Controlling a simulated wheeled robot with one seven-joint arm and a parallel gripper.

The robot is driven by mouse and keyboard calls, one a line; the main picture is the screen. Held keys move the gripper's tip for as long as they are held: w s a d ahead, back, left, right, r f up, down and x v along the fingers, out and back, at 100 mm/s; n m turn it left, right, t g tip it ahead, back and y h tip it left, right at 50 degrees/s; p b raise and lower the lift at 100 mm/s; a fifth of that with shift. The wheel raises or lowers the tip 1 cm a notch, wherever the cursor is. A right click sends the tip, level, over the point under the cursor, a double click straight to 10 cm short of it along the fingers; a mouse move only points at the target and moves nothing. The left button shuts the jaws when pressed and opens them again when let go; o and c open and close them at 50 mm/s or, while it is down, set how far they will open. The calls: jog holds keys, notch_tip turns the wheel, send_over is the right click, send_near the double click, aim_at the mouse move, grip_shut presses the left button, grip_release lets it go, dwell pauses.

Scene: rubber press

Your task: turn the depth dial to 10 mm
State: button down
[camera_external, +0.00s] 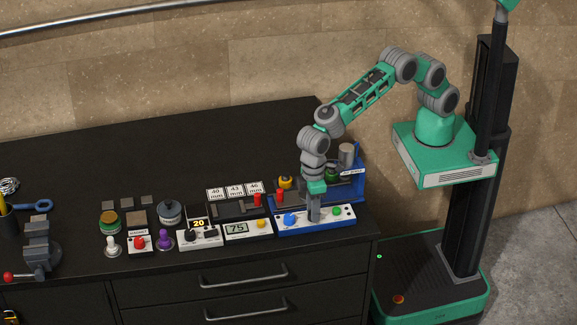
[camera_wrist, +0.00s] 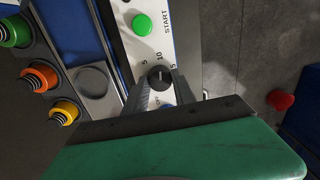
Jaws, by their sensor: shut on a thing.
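The depth dial (camera_wrist: 159,75) is a small black knob on the white panel in the wrist view. The printed marks 5, 10 and another ending in 5 stand around its upper side. A pale pointer line shows faintly on it; I cannot tell exactly which mark it meets. My gripper (camera_wrist: 161,83) has one finger on each side of the dial and is shut on it. In the external view my gripper (camera_external: 315,207) points straight down onto the blue-edged control panel (camera_external: 284,232) and hides the dial.
On the same panel sit a green START button (camera_wrist: 141,24) and a blue knob (camera_external: 290,219). The blue press frame (camera_external: 359,182) stands behind. Green, orange (camera_wrist: 40,78) and yellow capped pieces stand left in the wrist view. A display box (camera_external: 238,229) is left of the panel.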

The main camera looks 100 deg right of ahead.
jog(key=shift+m, duration=0.6)
jog(key=c, duration=1)
grip_release()
jog(key=shift+c, duration=0.2)
jog(key=r, duration=0.4)
jog(key=r+b, duration=0.1)
jog(key=r, duration=0.2)
jog(key=shift+d+r, duration=0.2)
jog(key=shift+r, duration=0.2)
jog(key=shift+d+r, duration=0.1)
jog(key=s+d+r+t, duration=0.1)
jog(key=s+d+r, duration=0.2)
jog(key=d+r, duration=0.45)
jog(key=s+d+f+t, duration=0.1)
jog(key=s+d+f, duration=0.1)
jog(key=s+d, duration=0.7)
jog(key=s+d+f+t, duration=0.1)
jog(key=s+d+t, duration=0.1)
jog(key=s+d, duration=0.8)
jog(key=shift+d+f+n+h, duration=0.3)
jog(key=shift+d+f+n, duration=0.05)
jog(key=shift+n, duration=0.05)
